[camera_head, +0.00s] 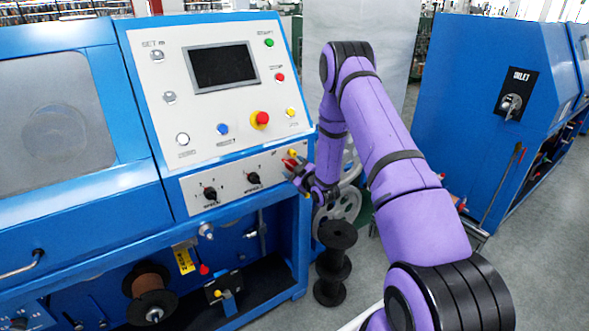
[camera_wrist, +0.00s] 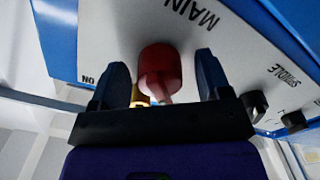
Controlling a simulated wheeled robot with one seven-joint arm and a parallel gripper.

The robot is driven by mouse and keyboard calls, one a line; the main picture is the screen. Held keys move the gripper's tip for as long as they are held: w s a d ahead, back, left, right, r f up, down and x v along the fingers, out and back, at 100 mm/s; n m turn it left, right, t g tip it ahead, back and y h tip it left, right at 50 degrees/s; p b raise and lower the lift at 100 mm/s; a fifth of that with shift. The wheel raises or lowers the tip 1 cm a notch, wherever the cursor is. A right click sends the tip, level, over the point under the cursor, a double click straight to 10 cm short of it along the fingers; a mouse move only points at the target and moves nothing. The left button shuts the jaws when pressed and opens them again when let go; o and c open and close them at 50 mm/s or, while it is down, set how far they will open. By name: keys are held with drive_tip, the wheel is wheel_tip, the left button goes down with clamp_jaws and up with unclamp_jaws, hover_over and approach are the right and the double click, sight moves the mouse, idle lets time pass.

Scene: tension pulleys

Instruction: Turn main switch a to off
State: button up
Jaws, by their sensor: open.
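The main switch is a red knob with a yellow part behind it, on the lower panel of the blue machine; in the head view the red knob (camera_head: 289,163) is partly covered by my gripper (camera_head: 298,174). In the wrist view the red knob (camera_wrist: 160,68) sits between the two dark fingers of my gripper (camera_wrist: 158,76), with a gap on each side. The gripper is open around it and not clamped. The panel letters MAIN read upside down above the knob, and ON shows at left. Any OFF label is hidden or out of view.
Two black rotary knobs (camera_head: 210,193) (camera_head: 253,178) are left of the switch; a spindle knob (camera_wrist: 254,104) shows at right in the wrist view. The upper panel (camera_head: 165,105) has a red emergency button (camera_head: 260,119). Black spools (camera_head: 337,235) stand below my arm. Another blue machine (camera_head: 455,75) stands right.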

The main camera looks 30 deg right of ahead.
drive_tip(key=shift+s, duration=0.1)
drive_tip(key=s, duration=1)
drive_tip(key=shift+s+d, duration=0.2)
drive_tip(key=shift+s, duration=0.1)
drive_tip(key=w+a+r+m+g+h, duration=0.1)
drive_tip(key=w+r+g, duration=0.1)
drive_tip(key=r, duration=0.5)
drive_tip(key=w+a+r+g, duration=0.1)
drive_tip(key=a+r, duration=0.1)
drive_tip(key=r, duration=0.5)
drive_tip(key=s+a+r+m+g+h, duration=0.1)
drive_tip(key=s+a+r+g, duration=0.15)
drive_tip(key=r, duration=0.35)
drive_tip(key=s+a+r+m+g, duration=0.1)
drive_tip(key=s+a+r+m, duration=0.15)
drive_tip(key=r, duration=0.35)
drive_tip(key=s+a+r+m+g, duration=0.1)
drive_tip(key=s+a+r+g, duration=0.1)
drive_tip(key=s, duration=0.9)
drive_tip(key=s+a+r+m+g+y, duration=0.1)
drive_tip(key=s+a+r, duration=0.4)
drive_tip(key=s, duration=0.6)
drive_tip(key=s+a+r+m+g, duration=0.1)
drive_tip(key=s+a+r+g, duration=0.2)
drive_tip(key=s, duration=0.7)
drive_tip(key=shift+s+a+r, duration=0.4)
drive_tip(key=shift+r, duration=0.2)
